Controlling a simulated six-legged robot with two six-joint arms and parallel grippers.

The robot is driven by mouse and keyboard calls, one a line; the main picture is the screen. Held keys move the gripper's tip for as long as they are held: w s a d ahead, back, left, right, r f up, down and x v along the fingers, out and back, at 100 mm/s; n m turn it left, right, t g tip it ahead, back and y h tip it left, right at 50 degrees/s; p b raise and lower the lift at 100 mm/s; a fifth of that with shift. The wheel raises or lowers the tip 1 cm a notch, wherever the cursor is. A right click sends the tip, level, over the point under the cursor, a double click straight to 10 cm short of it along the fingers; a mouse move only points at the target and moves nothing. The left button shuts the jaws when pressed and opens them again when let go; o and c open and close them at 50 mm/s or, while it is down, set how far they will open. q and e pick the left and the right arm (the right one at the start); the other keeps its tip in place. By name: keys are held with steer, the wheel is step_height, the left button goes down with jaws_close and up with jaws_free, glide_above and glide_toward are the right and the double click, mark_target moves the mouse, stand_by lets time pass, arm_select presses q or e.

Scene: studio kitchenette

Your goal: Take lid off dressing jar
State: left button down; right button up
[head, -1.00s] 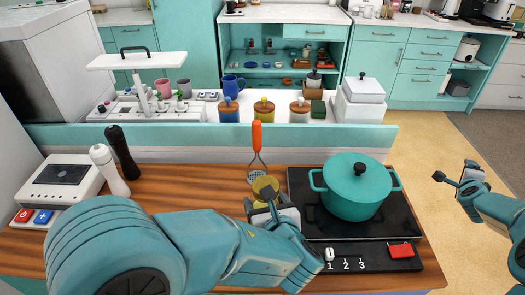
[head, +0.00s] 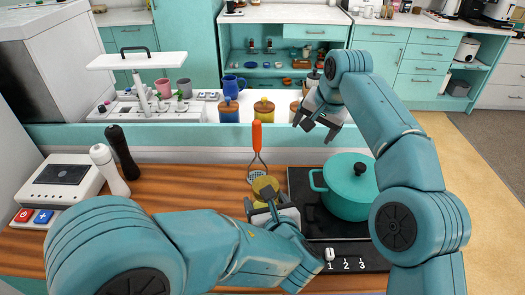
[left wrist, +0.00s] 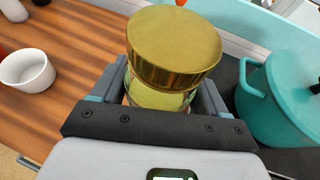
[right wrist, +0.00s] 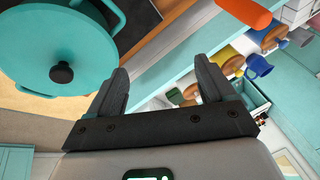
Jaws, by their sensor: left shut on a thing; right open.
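The dressing jar is glass with a brass-coloured lid (left wrist: 175,45), seen close up in the left wrist view. The lid is on the jar, and pale yellow-green contents show through the glass (left wrist: 158,98). In the head view the lid (head: 265,186) shows just beyond my left gripper (head: 262,207). My left gripper is shut on the jar's body below the lid. My right gripper (head: 305,123) is open and empty, raised above the far side of the counter, beyond the jar and apart from it. It also shows in the right wrist view (right wrist: 163,88).
A teal lidded pot (head: 345,190) stands on the black hob just right of the jar. A masher with an orange handle (head: 257,137) is behind the jar. Two mills (head: 110,172) and a white appliance (head: 66,178) are left.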

mark_target(263, 182)
steer(key=s+a+r+g, duration=0.1)
steer(key=s+a, duration=0.3)
steer(key=s, duration=0.1)
steer(key=s+a+r+g, duration=0.2)
steer(key=s+a, duration=0.2)
steer(key=s, duration=0.1)
steer(key=s+a+r+g+h, duration=0.1)
steer(key=s+a, duration=0.3)
steer(key=s, duration=0.1)
steer(key=shift+a+r+n+g, duration=0.2)
steer(key=shift+r+n+g, duration=0.1)
steer(key=shift+r+n, duration=0.1)
steer(key=shift+f, duration=4)
steer(key=c, duration=1.1)
steer(key=n, duration=0.4)
steer(key=shift+s+a+n, duration=0.1)
steer(key=shift+n, duration=0.2)
steer(key=n, duration=0.4)
steer(key=shift+n, duration=0.4)
steer(key=n, duration=0.7)
steer(key=shift+r, duration=0.1)
